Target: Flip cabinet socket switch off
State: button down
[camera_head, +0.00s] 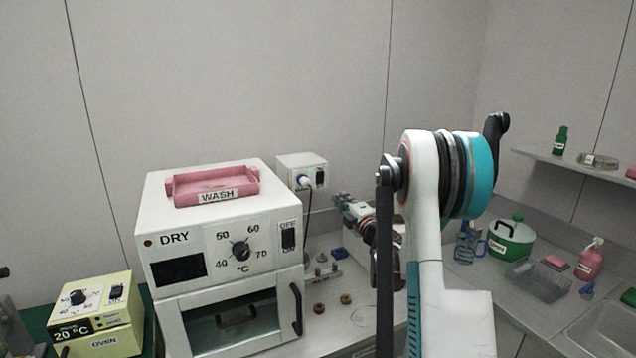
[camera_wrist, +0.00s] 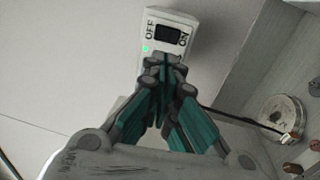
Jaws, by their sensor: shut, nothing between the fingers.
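The cabinet socket (camera_head: 302,172) is a white box on the wall behind the drying cabinet, with a plug and a dark switch (camera_head: 320,177) on its front. In the wrist view a white switch box (camera_wrist: 170,20) shows a black rocker (camera_wrist: 168,36) between the words OFF and NO/ON, with a small green light lit beside it. My gripper (camera_wrist: 166,62) is shut and empty, its tips just below the rocker in the picture. Whether they touch the box I cannot tell. In the head view my gripper (camera_head: 345,203) is right of and below the socket.
The DRY cabinet (camera_head: 222,245) carries a pink WASH tray (camera_head: 213,187) on top and has its own OFF/ON switch (camera_head: 288,236). A yellow oven (camera_head: 98,312) stands at the left. A dark cord hangs from the socket. Small coloured pieces (camera_head: 319,308) lie on the counter.

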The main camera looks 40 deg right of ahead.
jog(key=shift+w, duration=0.1)
jog(key=b, duration=0.3)
send_near(319, 176)
jog(key=x, duration=0.5)
jog(key=shift+w+f, duration=0.1)
jog(key=shift+b+x, duration=0.3)
jog(key=shift+x, duration=0.5)
jog(key=shift+w+d+r+p, duration=0.1)
jog(key=shift+w+r+p, duration=0.2)
jog(key=shift+w+r, duration=0.05)
jog(key=shift+f, duration=0.1)
